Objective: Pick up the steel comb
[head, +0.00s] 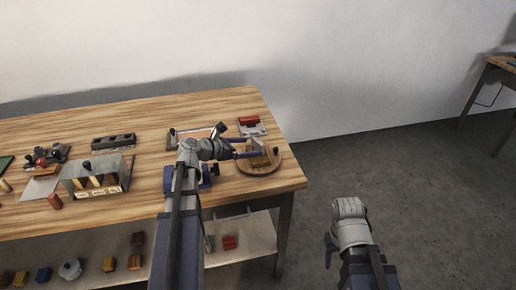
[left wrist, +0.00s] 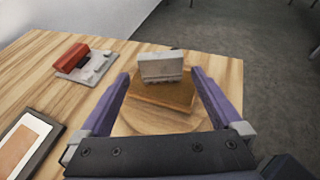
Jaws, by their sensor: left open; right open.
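A grey metal piece, which looks like the steel comb (left wrist: 161,67), stands upright on a brown wooden block (left wrist: 165,95). The block rests on a round wooden board near the table's right end. The comb also shows small in the head view (head: 258,145). My left gripper (left wrist: 160,75) is open, its two purple fingers spread to either side of the block and comb, with gaps on both sides. Whether the fingertips are level with the comb is hard to tell. My right gripper (head: 330,250) is off the table at the lower right, over the floor, and open; only part shows.
The round board (head: 274,168) lies near the table's right edge. A red-handled tool on a grey plate (left wrist: 86,61) lies behind it to the left. A framed panel (left wrist: 24,145) lies left of my gripper. A box rack (head: 115,178) and other tools fill the table's left.

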